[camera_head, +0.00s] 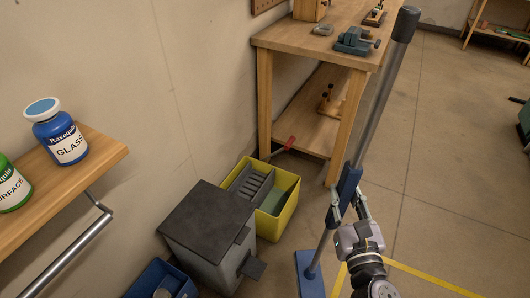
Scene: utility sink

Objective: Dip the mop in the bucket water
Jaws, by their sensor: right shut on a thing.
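The mop (375,115) has a long grey pole with a dark grip at its top, a blue sleeve lower down and a flat blue head (308,277). It leans, its top toward the upper right and its head at the lower left. My right gripper (346,204) is shut on the mop near the blue sleeve. I cannot tell whether the head touches the floor. The yellow bucket (285,210) stands to the left of my right gripper, apart from the mop head. It has a grey slotted wringer (250,185) and a greenish surface inside. My left gripper is not in view.
A grey pedal bin (210,225) stands beside the bucket, with a blue container (160,280) in front. A wooden workbench (310,40) stands behind the bucket. A wall shelf (75,175) with bottles is at left. Floor to the right is mostly clear.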

